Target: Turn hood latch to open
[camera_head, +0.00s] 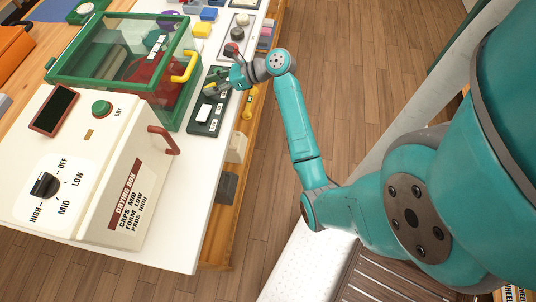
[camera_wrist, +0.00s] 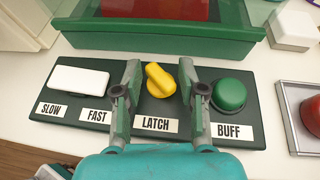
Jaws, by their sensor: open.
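The hood latch is a yellow knob (camera_wrist: 161,79) on a dark green panel (camera_wrist: 84,116), above a label reading LATCH. Its raised grip is tilted slightly from upright in the wrist view. My gripper (camera_wrist: 160,69) is open, with one finger on each side of the knob; whether either finger touches it I cannot tell.
A white rocker switch (camera_wrist: 78,79) marked SLOW and FAST is left of the knob. A green BUFF button (camera_wrist: 229,95) is close to the right finger. A cream drying box (camera_head: 85,165) stands nearer on the white table. A red button (camera_wrist: 312,113) is farther right.

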